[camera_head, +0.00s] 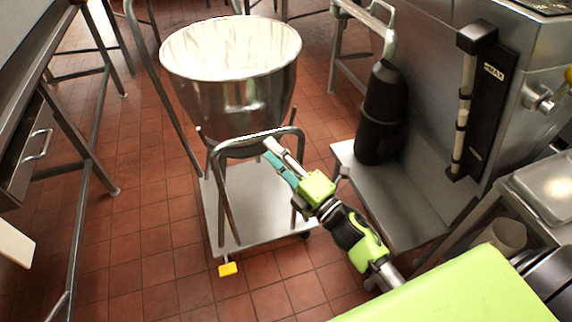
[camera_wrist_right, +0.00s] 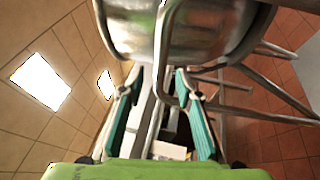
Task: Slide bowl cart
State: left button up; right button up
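The bowl cart is a steel bowl (camera_head: 235,95) with a pale inside, carried on a low flat platform (camera_head: 225,210) with bent tube handles. The near tube handle (camera_head: 222,150) stands in front of the bowl. My right gripper (camera_head: 270,150) reaches in from the lower right to the right part of this handle. In the right wrist view, its teal fingers (camera_wrist_right: 158,78) are apart, with a handle tube (camera_wrist_right: 163,50) running between or close to them. I cannot tell whether they touch it. The bowl (camera_wrist_right: 185,35) fills the top there. My left gripper is not in view.
A yellow pedal (camera_head: 228,269) sticks out at the platform's front corner. A steel machine (camera_head: 425,130) with a black cylinder (camera_head: 382,115) stands close on the right, its base near the cart. A steel table with a drawer (camera_head: 30,150) is on the left. Tiled floor (camera_head: 130,260) is free between.

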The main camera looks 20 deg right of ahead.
jog(key=v, duration=0.5)
jog(key=shift+s+d, duration=0.1)
jog(key=shift+s, duration=0.2)
